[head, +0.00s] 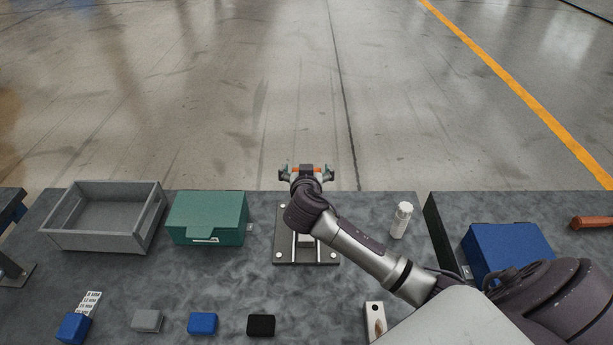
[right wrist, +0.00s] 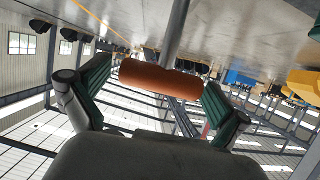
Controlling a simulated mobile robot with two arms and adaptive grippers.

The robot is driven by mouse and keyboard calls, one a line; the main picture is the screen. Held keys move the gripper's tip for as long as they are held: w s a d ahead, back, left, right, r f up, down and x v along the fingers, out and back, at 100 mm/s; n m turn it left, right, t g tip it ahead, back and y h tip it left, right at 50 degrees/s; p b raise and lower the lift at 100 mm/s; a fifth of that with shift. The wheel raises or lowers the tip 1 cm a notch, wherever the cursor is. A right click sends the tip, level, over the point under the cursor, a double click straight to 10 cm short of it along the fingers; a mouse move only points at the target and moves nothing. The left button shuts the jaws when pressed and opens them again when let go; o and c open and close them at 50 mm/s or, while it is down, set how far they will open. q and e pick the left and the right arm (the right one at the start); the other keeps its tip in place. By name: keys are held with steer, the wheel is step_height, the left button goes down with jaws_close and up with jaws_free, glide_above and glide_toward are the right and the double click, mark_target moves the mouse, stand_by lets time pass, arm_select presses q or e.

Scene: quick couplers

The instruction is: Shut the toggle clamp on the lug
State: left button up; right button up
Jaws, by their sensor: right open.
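The toggle clamp's base plate (head: 329,256) lies on the table in the middle of the head view, with bolts at its corners. My right arm covers much of the clamp, and I cannot make out the lug. The clamp's orange handle (right wrist: 160,80) sits on a metal rod in the right wrist view; a little orange also shows in the head view (head: 295,169). My right gripper (right wrist: 158,100) is open, its green-padded fingers on either side of the handle. In the head view the right gripper (head: 306,174) is at the table's far edge. My left gripper is not in view.
A grey open bin (head: 105,242) and a green box (head: 207,242) stand left. A white bottle (head: 401,220) and a blue box (head: 507,250) stand right. Small blocks, such as a black one (head: 261,325), lie near the front. Open floor lies beyond the table.

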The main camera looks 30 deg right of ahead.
steer(key=v, duration=1.1)
steer(key=shift+s, duration=0.25)
steer(key=shift+r, duration=0.1)
